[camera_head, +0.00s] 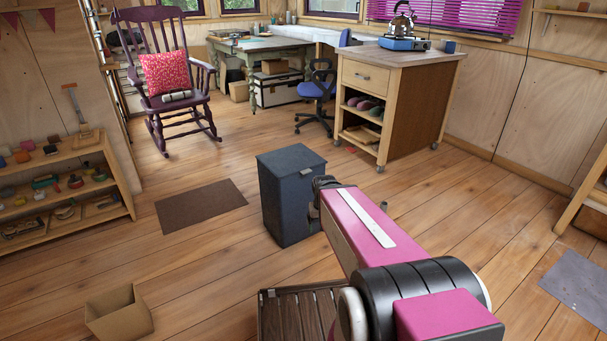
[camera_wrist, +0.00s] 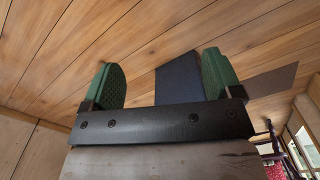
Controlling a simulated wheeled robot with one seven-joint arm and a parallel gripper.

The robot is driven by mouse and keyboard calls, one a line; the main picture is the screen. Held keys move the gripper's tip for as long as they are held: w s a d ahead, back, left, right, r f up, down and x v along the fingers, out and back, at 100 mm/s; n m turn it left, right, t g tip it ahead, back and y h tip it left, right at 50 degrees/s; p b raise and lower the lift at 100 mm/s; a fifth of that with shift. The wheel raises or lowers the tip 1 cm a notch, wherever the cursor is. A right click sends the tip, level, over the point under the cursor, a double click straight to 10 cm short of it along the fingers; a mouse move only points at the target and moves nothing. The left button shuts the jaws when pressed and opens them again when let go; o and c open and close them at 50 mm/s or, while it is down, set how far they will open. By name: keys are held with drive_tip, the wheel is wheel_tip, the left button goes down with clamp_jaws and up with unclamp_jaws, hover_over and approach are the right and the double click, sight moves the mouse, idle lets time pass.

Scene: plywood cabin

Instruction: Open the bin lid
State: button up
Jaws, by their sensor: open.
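The dark blue-grey bin (camera_head: 288,205) stands upright on the plank floor in the middle of the head view. Its flat lid (camera_head: 290,160) looks shut. My gripper (camera_head: 324,186) is beside the bin's right side in the head view, where my arm hides part of the bin. I cannot tell whether it touches the bin. In the wrist view, my gripper (camera_wrist: 162,66) has its two green fingers wide apart, with nothing held. A dark part of the bin (camera_wrist: 178,80) shows beyond the gap, nearer the right finger.
A slatted dark wooden crate (camera_head: 292,315) is near my arm, and an open cardboard box (camera_head: 119,314) lies front left. A brown mat (camera_head: 201,206) lies left of the bin. A wheeled cabinet (camera_head: 405,105) stands behind.

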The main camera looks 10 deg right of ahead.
drive_tip(key=shift+o, duration=0.4)
drive_tip(key=w+d+f+t, duration=0.1)
drive_tip(key=w+d+t, duration=0.25)
drive_tip(key=w, duration=0.65)
drive_tip(key=w+d+f+t+h, duration=0.1)
drive_tip(key=w+d+f+t, duration=0.3)
drive_tip(key=w, duration=0.6)
drive_tip(key=w+d+r+t, duration=0.1)
drive_tip(key=w+d+t, duration=0.1)
drive_tip(key=w+t, duration=0.6)
drive_tip(key=w+a+f+n+y, duration=0.1)
drive_tip(key=w+a+n+y, duration=0.1)
drive_tip(key=w, duration=0.6)
drive_tip(key=w+a+f+n+y, duration=0.1)
drive_tip(key=w+a+n+y, duration=0.1)
drive_tip(key=w+a+y, duration=0.3)
drive_tip(key=w+t+y, duration=0.1)
drive_tip(key=w, duration=0.2)
drive_tip(key=shift+w+a+n, duration=0.15)
drive_tip(key=shift+a+n, duration=0.15)
drive_tip(key=shift+n, duration=0.1)
drive_tip(key=shift+f, duration=0.1)
